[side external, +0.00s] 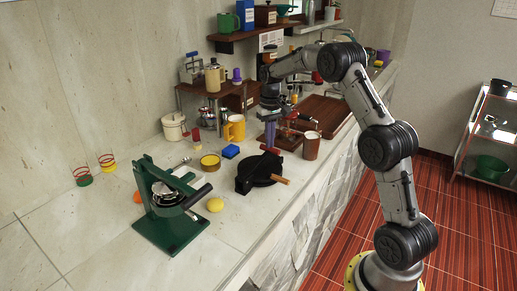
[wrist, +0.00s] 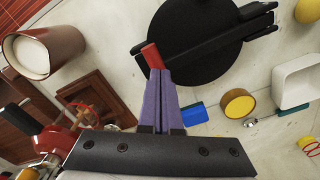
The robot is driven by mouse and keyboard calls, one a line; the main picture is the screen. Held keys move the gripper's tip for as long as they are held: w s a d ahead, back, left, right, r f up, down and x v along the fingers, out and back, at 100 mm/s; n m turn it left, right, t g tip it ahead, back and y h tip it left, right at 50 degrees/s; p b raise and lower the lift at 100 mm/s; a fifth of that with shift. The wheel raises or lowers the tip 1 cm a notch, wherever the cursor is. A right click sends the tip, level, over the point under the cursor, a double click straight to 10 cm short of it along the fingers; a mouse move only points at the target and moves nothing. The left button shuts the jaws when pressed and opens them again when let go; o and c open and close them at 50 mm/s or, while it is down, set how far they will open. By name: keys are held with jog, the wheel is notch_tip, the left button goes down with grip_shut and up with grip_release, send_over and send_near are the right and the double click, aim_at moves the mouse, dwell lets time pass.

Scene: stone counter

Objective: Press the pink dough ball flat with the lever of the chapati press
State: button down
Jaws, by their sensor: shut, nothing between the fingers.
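The chapati press is a black round plate (side external: 262,170) on the counter, with its hinge at its left in the side view. It also fills the top middle of the wrist view (wrist: 210,45). Its black lever lies across the plate and ends in a red grip (side external: 270,150), which shows in the wrist view (wrist: 151,56). My gripper (side external: 270,143) is shut and empty, its purple fingers pointing down. In the wrist view the fingertips (wrist: 159,73) appear right at the red grip; whether they touch cannot be told. I see no pink dough ball.
A brown cup (side external: 311,146) stands right of the press. A blue block (side external: 231,151) and a yellow-topped round tin (side external: 210,162) lie behind it. A green lever press (side external: 170,206) and yellow ball (side external: 215,205) are to the left. A wooden handle (side external: 280,180) projects at the front.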

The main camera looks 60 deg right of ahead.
dwell(0.3)
jog(key=shift+r, duration=3.5)
